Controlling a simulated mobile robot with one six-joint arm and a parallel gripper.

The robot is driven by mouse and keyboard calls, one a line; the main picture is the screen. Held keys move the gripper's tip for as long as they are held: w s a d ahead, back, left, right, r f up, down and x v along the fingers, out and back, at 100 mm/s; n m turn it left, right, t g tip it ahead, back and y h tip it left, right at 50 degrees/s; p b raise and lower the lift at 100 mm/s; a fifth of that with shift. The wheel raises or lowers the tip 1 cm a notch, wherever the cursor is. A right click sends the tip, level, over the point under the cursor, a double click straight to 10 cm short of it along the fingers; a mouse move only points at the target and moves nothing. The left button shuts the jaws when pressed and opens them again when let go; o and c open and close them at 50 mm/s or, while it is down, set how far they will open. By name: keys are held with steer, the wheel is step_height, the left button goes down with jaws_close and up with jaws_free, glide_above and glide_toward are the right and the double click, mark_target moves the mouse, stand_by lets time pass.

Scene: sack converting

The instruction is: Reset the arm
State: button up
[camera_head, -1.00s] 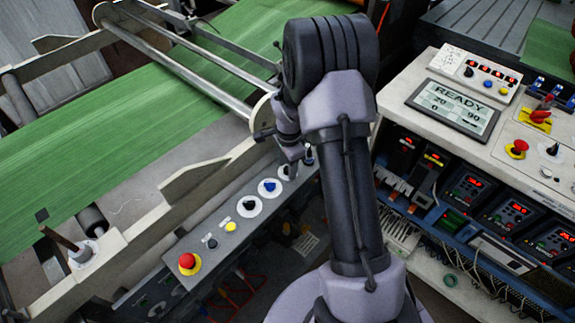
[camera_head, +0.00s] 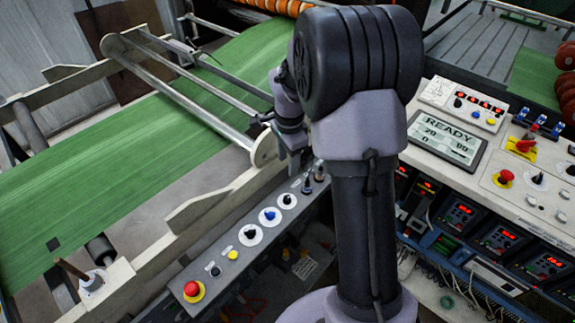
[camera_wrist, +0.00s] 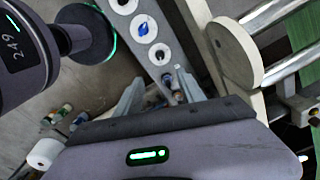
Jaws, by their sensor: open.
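My arm stands in the middle of the head view, bent over at its dark elbow. My gripper shows in the wrist view (camera_wrist: 157,88), with its two grey fingers spread apart and nothing between them. It is above the end of the grey control strip (camera_head: 228,248), which carries a red button (camera_head: 193,290), a yellow button (camera_head: 233,255) and several round knobs. In the wrist view the strip's blue knob (camera_wrist: 143,29) lies beyond the fingers. In the head view the fingertips are mostly hidden behind my arm.
Green sack web (camera_head: 120,150) runs at left under metal rollers (camera_head: 190,90). A round pale roller end plate (camera_wrist: 234,52) is close on the right of my gripper. A console with a READY screen (camera_head: 447,136) and several knobs stands right of my arm.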

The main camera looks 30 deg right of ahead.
stand_by(0.3)
steer(key=s+a+r+n+t+b, duration=0.1)
steer(key=s+a+r+n, duration=0.1)
steer(key=a+r, duration=0.15)
steer(key=s+a+r+n+t, duration=0.1)
steer(key=s+a+r+n, duration=0.15)
steer(key=r, duration=0.25)
steer(key=s+a+r+n+t, duration=0.1)
steer(key=s+a+r+n, duration=0.1)
steer(key=s, duration=0.4)
steer(key=s+a+r+n+t+y+b, duration=0.1)
steer(key=s+a+n, duration=0.3)
steer(key=s+a, duration=0.1)
steer(key=s+a+r+n+t+y+b, duration=0.1)
steer(key=s+a+r+n, duration=0.1)
steer(key=s, duration=0.5)
steer(key=shift+s+a+r+n, duration=0.3)
steer(key=shift+a+n, duration=0.25)
steer(key=shift+a, duration=0.7)
